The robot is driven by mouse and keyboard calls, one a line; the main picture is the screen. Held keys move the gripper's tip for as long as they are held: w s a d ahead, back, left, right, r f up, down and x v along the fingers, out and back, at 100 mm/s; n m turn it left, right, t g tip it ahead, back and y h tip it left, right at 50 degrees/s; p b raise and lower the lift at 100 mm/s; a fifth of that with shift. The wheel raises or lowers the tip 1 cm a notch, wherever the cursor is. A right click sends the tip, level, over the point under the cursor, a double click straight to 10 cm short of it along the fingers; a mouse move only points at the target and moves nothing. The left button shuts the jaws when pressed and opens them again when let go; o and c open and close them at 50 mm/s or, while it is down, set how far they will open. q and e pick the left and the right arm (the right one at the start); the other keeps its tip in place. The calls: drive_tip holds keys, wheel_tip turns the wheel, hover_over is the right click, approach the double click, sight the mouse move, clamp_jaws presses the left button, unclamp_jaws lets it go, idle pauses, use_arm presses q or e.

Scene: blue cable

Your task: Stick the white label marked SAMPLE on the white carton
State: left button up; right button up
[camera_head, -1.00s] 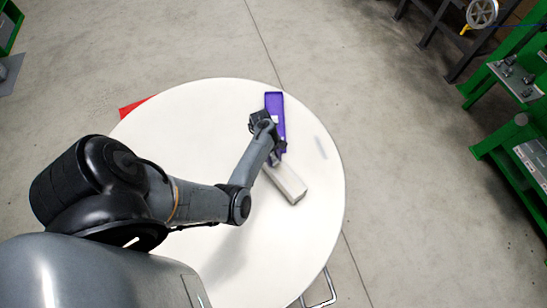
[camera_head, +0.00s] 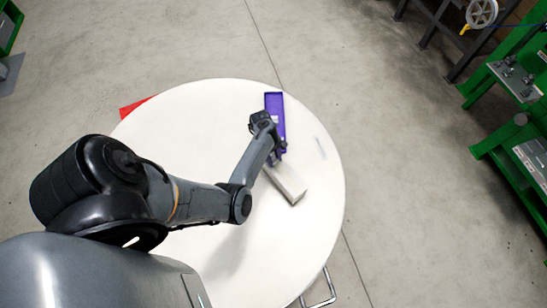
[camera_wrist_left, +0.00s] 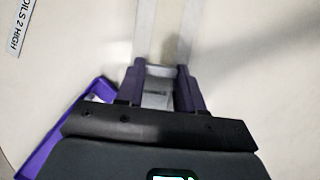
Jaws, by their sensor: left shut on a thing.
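The white carton (camera_head: 289,184) lies on the round table, its long side running to the lower right from beneath my left gripper. My left gripper (camera_head: 277,158) is over the carton's upper end, beside the purple tray. In the left wrist view my left gripper (camera_wrist_left: 160,72) is shut on a small pale piece, the white label (camera_wrist_left: 157,98). Its lettering cannot be read, and the fingers hide part of it. I cannot tell whether the label touches the carton. My right gripper is not in view.
A purple tray (camera_head: 274,101) lies just beyond the gripper; it also shows in the left wrist view (camera_wrist_left: 55,137). Another printed white strip (camera_head: 320,147), its text ending in "2 HIGH" (camera_wrist_left: 20,25), lies to the right. The table's (camera_head: 190,125) left part is clear.

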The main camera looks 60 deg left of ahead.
use_arm(q)
drive_tip(key=shift+f, duration=0.1)
drive_tip(key=o, duration=1.2)
drive_tip(key=shift+r+p, duration=0.4)
wheel_tip(320, 180, up, 6)
drive_tip(key=p, duration=0.7)
drive_tip(key=shift+r, duration=0.2)
drive_tip(key=shift+s+f, duration=0.1)
